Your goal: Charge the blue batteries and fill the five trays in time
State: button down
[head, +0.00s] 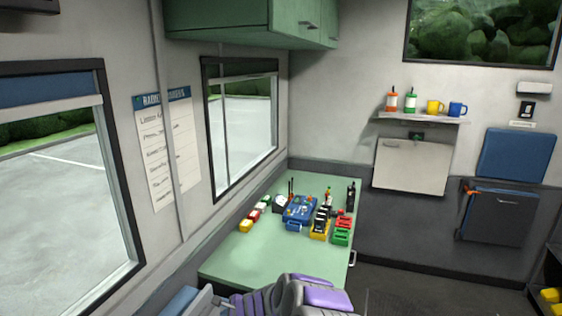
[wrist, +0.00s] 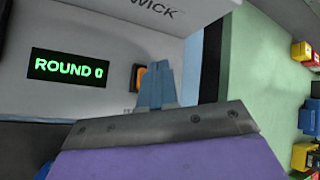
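A blue charger-like unit (head: 300,209) stands mid-table on the green tabletop (head: 232,262) in the head view. A yellow tray (head: 319,233), a red tray (head: 343,224) and a green tray (head: 341,238) lie right of it. A small blue piece (head: 293,226) lies at its front; I cannot tell whether it is a battery or a tray. My gripper (wrist: 160,68) shows in the wrist view with its blue-grey fingers together, holding nothing visible. It points at a pale panel with a dark "ROUND 0" display (wrist: 69,67) and an orange button (wrist: 138,78).
Small yellow, red and white blocks (head: 246,226) line the table's left side. A black handheld radio (head: 350,196) stands at the back right. Bottles and mugs sit on a wall shelf (head: 425,117). The table's front part is bare. My purple arm is at its front edge.

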jog(key=shift+f, duration=0.15)
jog(key=shift+f+b, duration=0.25)
jog(key=shift+b, duration=0.2)
jog(key=shift+f, duration=0.15)
dwell(0.6)
jog(key=shift+r+p, duration=0.3)
jog(key=shift+r, duration=0.35)
notch_tip(320, 180, up, 6)
jog(key=p, duration=0.4)
jog(key=shift+p, duration=0.35)
jog(key=shift+s+f, duration=0.1)
jog(key=shift+s, duration=0.05)
dwell(0.5)
